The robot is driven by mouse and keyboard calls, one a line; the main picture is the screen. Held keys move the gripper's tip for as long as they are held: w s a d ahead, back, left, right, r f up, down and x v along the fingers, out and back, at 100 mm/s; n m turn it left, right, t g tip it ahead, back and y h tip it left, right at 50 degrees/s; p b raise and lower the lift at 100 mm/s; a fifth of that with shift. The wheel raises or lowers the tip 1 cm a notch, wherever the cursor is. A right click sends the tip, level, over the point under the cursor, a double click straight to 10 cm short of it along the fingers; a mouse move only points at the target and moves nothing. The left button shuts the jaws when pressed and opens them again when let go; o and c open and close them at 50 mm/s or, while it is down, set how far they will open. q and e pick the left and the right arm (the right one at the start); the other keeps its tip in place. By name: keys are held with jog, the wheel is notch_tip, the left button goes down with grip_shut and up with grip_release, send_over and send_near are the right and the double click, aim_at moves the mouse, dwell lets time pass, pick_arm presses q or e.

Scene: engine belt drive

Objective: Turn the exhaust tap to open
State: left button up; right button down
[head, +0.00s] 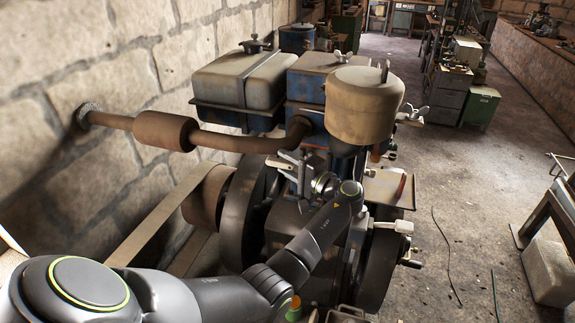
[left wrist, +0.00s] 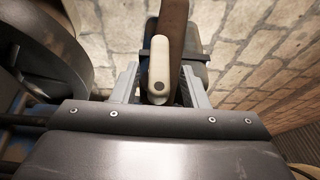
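The exhaust pipe (head: 235,143) runs from the wall through a rusty drum-shaped muffler (head: 166,131) to the engine. In the left wrist view a cream lever with a rounded end, apparently the exhaust tap's handle (left wrist: 160,72), lies between my left gripper's fingers (left wrist: 160,88), with the brown pipe (left wrist: 173,25) behind it. A gap shows on each side of the lever, so the gripper is open around it. In the head view my left gripper (head: 291,162) is just below the pipe's engine end. I cannot make out the tap there. My right gripper is not in view.
The engine has a box-shaped tank (head: 240,82), a round tan canister (head: 364,100) and a large flywheel (head: 246,222) close to my left arm. A belt (head: 160,215) runs at the left. A stone wall (head: 60,60) stands left; open floor (head: 465,180) lies right.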

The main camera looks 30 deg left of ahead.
pick_arm(q)
jog(key=shift+d+f, duration=0.1)
jog(key=shift+s+d, duration=0.1)
jog(key=shift+d, duration=0.15)
jog(key=s+d+b, duration=0.2)
jog(key=d+b, duration=0.5)
jog(key=d, duration=0.9)
jog(key=shift+s+d, duration=0.3)
jog(key=shift+f, duration=0.1)
